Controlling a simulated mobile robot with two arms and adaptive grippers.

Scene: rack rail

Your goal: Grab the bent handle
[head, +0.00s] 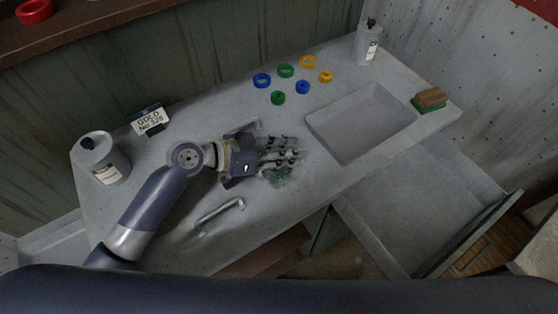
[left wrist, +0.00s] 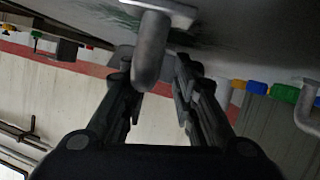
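A bent grey metal handle (head: 219,212), a bar with turned ends, lies on the counter near its front edge, at the lower left of my left gripper in the head view. My left gripper (head: 284,157) is low over the counter, pointing right, with its fingers apart. In the left wrist view the gripper (left wrist: 157,88) has a gap between its fingers. A grey rounded post (left wrist: 152,50) on a flat plate shows in front of that gap. I cannot tell whether the post touches a finger, or match it surely to a thing in the head view. My right gripper is out of view.
The grey counter (head: 110,215) has a sunken basin (head: 362,122) on the right. Several rings, such as a blue one (head: 262,80), lie at the back. A white canister (head: 103,158), a sign (head: 151,120), a bottle (head: 368,43) and a sponge (head: 431,99) stand along the edges.

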